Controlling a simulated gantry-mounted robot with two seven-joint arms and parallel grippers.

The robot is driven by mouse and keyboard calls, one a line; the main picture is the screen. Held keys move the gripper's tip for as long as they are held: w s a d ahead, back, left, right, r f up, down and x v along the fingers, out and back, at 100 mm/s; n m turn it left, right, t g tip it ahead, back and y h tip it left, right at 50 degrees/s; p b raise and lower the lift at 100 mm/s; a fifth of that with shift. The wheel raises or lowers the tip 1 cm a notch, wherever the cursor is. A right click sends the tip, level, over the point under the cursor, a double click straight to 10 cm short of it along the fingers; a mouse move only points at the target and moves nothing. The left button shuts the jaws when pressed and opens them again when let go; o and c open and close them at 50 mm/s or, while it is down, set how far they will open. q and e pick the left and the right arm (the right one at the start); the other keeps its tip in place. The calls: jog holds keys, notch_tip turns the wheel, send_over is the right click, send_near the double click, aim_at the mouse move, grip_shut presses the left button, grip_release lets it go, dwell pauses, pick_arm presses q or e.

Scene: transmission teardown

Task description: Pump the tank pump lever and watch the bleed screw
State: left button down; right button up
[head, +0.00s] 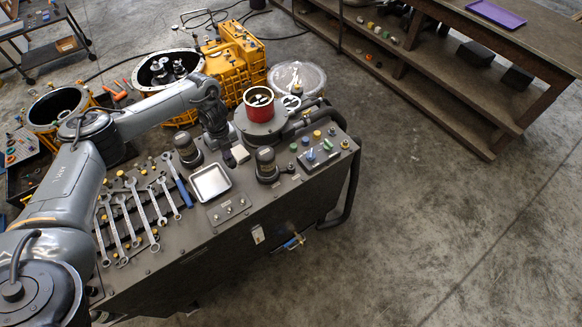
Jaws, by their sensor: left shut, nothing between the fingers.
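My left gripper (229,157) points down over the dark cart top (262,203), just left of a round dark housing with a red-rimmed cylinder (258,108). Its fingers are shut and empty, close to a small pale block (240,153); I cannot tell whether they touch it. I cannot make out for certain which part is the tank pump lever or the bleed screw. A small blue-handled fitting (293,242) sticks out of the cart's front side. My right gripper is not in view.
Several wrenches (134,214) and a metal tray (210,182) lie on the cart top. Two dark capped cylinders (266,164) and a button panel (318,150) stand nearby. Yellow housings (237,62) are behind. A wooden shelf bench (455,75) stands right; the floor between is clear.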

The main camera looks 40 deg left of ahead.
pick_arm(q)
jog(key=shift+f, duration=0.55)
notch_tip(320, 180, up, 8)
jog(key=p, duration=0.7)
jog(key=shift+f, duration=0.1)
jog(key=shift+f+b, duration=0.3)
jog(key=shift+f, duration=0.2)
jog(key=shift+f+b, duration=2.15)
jog(key=shift+f, duration=1.2)
notch_tip(320, 180, up, 8)
jog(key=p, duration=0.7)
jog(key=shift+r, duration=0.1)
